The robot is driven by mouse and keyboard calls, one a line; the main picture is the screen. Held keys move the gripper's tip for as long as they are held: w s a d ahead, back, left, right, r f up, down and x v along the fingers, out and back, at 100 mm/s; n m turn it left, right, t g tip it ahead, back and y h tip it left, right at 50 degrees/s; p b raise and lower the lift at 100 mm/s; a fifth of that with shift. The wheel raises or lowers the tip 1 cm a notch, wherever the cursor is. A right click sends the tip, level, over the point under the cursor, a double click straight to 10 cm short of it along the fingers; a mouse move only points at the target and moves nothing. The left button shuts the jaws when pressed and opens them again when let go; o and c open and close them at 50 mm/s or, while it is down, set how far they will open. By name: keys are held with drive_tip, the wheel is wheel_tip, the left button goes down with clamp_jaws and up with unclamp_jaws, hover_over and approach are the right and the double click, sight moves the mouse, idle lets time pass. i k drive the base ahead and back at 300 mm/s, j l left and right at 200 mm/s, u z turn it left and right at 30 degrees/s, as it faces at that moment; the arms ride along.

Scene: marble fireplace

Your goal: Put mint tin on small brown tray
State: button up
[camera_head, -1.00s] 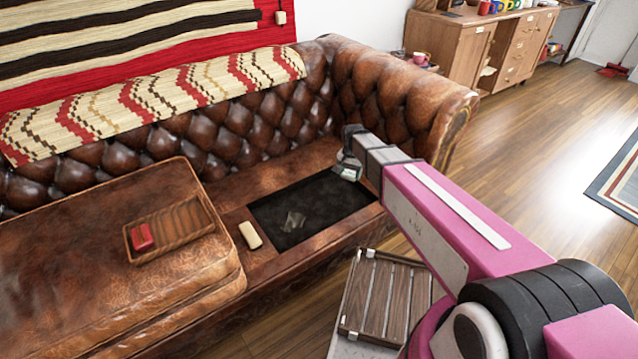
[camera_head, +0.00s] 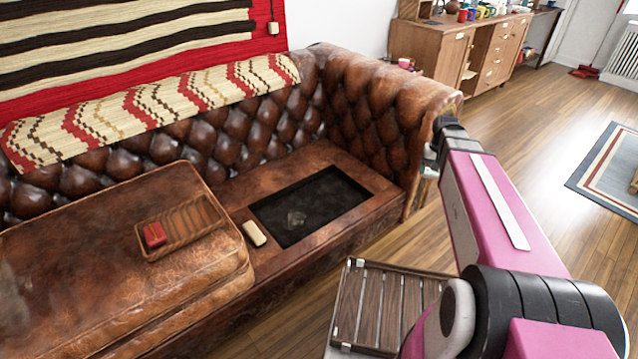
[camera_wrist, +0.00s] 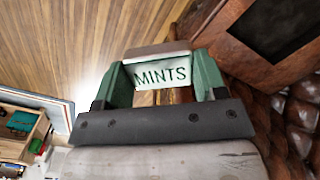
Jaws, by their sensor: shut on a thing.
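The mint tin (camera_wrist: 162,75), pale with dark "MINTS" lettering, is between the green fingers of my gripper (camera_wrist: 162,82) in the wrist view. The gripper is shut on it. In the head view my gripper (camera_head: 432,162) appears at the front of the sofa's right armrest, right of the seat; the tin is hard to make out there. The small brown tray (camera_head: 200,214) lies on the raised cushion at the left, far from my gripper. A red block (camera_head: 154,235) sits in its left end.
A cream block (camera_head: 254,234) is between the two trays. The tufted armrest (camera_head: 390,110) stands beside my gripper. Open wooden floor (camera_head: 510,150) lies to the right.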

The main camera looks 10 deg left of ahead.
sight(177, 229)
drive_tip(key=k+j+z, duration=0.2)
drive_tip(key=k+j, duration=0.6)
drive_tip(key=k+j+z, duration=0.15)
drive_tip(key=k+j, duration=0.7)
